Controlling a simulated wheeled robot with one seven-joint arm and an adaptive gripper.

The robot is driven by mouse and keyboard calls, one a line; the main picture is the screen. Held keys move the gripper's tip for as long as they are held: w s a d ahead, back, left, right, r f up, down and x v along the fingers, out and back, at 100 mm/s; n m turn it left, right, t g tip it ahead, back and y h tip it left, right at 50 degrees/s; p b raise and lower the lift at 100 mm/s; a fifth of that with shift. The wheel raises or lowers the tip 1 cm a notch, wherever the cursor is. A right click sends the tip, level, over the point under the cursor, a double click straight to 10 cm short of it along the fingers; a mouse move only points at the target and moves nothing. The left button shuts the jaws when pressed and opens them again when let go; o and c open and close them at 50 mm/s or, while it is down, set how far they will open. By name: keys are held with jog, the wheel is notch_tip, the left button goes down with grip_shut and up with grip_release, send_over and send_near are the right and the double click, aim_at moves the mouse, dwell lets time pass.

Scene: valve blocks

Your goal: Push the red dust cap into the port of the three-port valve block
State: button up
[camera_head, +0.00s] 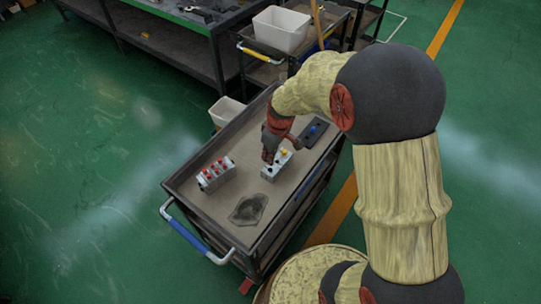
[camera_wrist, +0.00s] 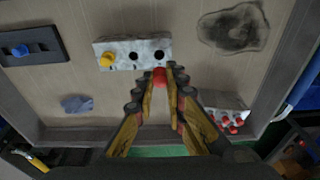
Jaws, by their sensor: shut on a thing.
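The three-port valve block (camera_wrist: 121,47) is a pale grey bar on the cart top. In the wrist view a yellow cap (camera_wrist: 106,60) sits at its left port; the middle port (camera_wrist: 135,55) and right port (camera_wrist: 159,55) are dark and open. My gripper (camera_wrist: 160,82) is shut on the red dust cap (camera_wrist: 159,75). The cap shows just below the block's near edge, in line with the right port. Its height above the block is unclear. In the head view my gripper (camera_head: 268,155) is at the block (camera_head: 270,174), and the held cap cannot be made out.
A grey block with several red caps (camera_head: 216,172) stands at the left of the raised-rim cart (camera_head: 178,189). A black plate (camera_wrist: 50,41) with a blue cap (camera_wrist: 21,51) lies beyond. A dark stain (camera_head: 249,209) and a bluish scrap (camera_wrist: 78,104) lie on the surface.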

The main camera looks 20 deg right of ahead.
jog(key=b, duration=0.3)
send_over(269, 171)
jog(key=shift+s+d+f, duration=0.1)
jog(key=shift+s+f, duration=0.1)
jog(key=shift+f, duration=1.05)
jog(key=shift+s+d+f, duration=0.1)
jog(key=shift+s+f, duration=0.05)
jog(key=shift+f, duration=1.05)
jog(key=shift+f+b, duration=0.55)
jog(key=shift+f, duration=0.3)
dwell(0.4)
jog(key=o, duration=0.7)
jog(key=shift+o, duration=0.3)
notch_tip(269, 171, up, 12)
jog(key=s+d, duration=0.1)
jog(key=shift+s, duration=0.25)
